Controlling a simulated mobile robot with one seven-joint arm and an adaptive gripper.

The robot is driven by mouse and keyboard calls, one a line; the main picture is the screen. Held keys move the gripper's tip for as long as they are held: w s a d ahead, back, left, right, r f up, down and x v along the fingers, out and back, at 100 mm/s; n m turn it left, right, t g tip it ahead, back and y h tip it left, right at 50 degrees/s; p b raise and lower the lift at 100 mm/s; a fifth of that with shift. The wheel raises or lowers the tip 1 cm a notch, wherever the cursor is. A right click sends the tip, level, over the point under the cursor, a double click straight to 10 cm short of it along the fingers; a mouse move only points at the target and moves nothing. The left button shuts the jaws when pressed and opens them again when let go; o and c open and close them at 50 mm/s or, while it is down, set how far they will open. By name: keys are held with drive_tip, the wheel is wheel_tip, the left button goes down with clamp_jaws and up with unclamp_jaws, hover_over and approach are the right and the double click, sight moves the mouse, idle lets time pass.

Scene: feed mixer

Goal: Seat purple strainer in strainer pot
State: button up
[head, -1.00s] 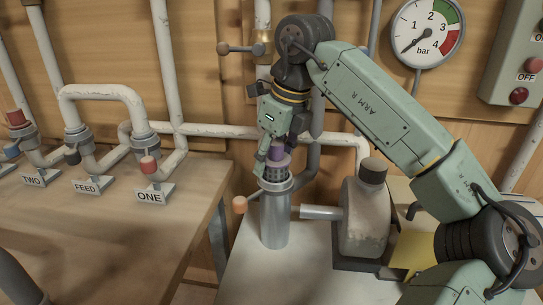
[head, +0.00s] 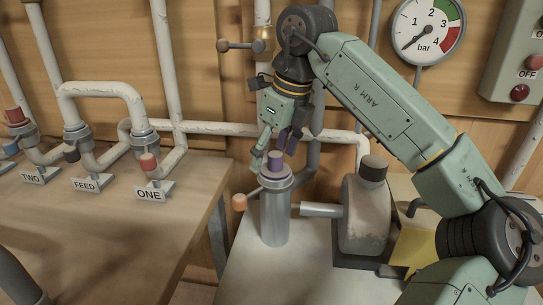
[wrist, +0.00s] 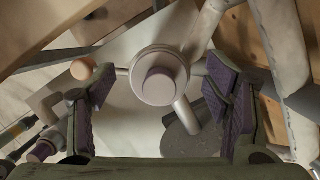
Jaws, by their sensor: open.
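The strainer pot (head: 275,220) is an upright grey metal cylinder standing on the light bench. The purple strainer (head: 276,161) is in its mouth. Its purple knob stands up above the rim, and its perforated basket is hidden inside the pot. In the wrist view the strainer (wrist: 160,86) shows from above, with its round knob roughly centred on the pot's top. My gripper (head: 275,148) is open just above the strainer. In the wrist view its purple-padded fingers (wrist: 163,105) are wide apart on both sides of the knob, holding nothing.
A handle with an orange ball (head: 240,203) sticks out left of the pot. A pipe on the right joins it to a grey pump body (head: 364,220) with a dark cap. Labelled valves and white pipes (head: 100,92) stand to the left. A pressure gauge (head: 427,28) hangs behind.

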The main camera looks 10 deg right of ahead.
sight(284, 173)
drive_tip(key=v, duration=1)
drive_tip(key=shift+s+r, duration=0.15)
drive_tip(key=shift+r, duration=0.2)
drive_tip(key=shift+d, duration=0.1)
